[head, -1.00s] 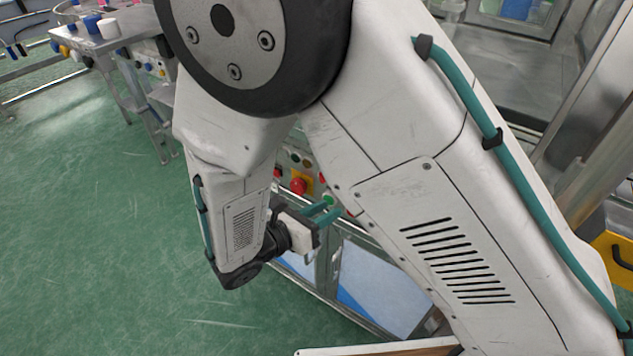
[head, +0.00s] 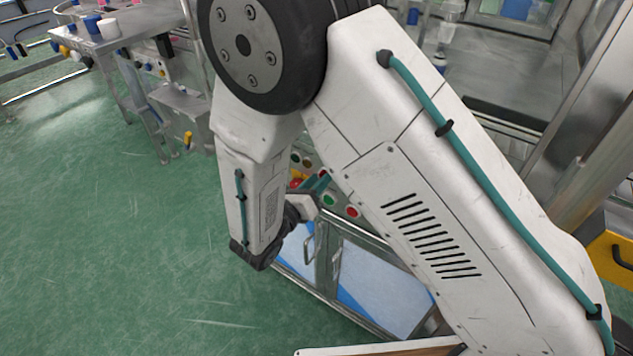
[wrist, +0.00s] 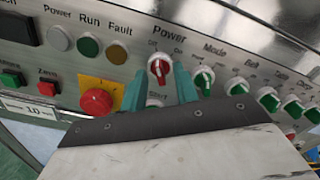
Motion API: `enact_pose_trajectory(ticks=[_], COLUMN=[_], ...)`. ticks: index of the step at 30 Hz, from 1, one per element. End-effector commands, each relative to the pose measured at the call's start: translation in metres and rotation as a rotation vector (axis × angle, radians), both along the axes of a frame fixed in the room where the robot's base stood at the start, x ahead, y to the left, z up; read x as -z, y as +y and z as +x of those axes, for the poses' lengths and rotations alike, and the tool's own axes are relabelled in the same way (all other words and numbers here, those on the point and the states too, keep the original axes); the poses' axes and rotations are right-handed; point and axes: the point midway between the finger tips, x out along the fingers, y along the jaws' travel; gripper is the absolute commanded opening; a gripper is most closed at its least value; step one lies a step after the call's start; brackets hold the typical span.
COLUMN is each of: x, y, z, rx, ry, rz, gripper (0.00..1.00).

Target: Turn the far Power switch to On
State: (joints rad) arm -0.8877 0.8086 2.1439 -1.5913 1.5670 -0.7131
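The Power switch (wrist: 158,69), a red knob in a pale ring, is on the grey control panel, under the label "Power" and between small position marks. Its exact pointing is hard to read. My gripper (wrist: 160,80) has its two teal fingers apart, one on each side below the knob, with nothing held between them. I cannot tell whether either finger touches the knob. In the head view my gripper (head: 319,181) is at the panel, and my arm hides the Power switch there.
Green Mode (wrist: 204,79) and Belt (wrist: 237,88) switches sit close to the right, with more knobs beyond. A red mushroom button (wrist: 97,101) on a yellow plate is to the left. Open floor (head: 110,230) is at left.

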Motion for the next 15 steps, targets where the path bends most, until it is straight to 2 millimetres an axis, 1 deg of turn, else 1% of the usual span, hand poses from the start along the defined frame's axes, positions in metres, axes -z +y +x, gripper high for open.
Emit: enact_pose_trajectory(ticks=[4,5,6,8,15], x=[-0.0001,-0.0001,-0.0001,-0.0001,-0.0001], y=[-0.0001,0.0,0.0,0.0001,0.0003], z=[-0.0001,-0.0001,-0.0001,-0.0002,-0.0003], rx=[0.0,0.0,0.0,0.0,0.0], ry=[0.0,0.0,0.0,0.0,-0.002], rz=[0.0,0.0,0.0,0.0,0.003], gripper=[0.3,0.27,0.16,0.0,0.0])
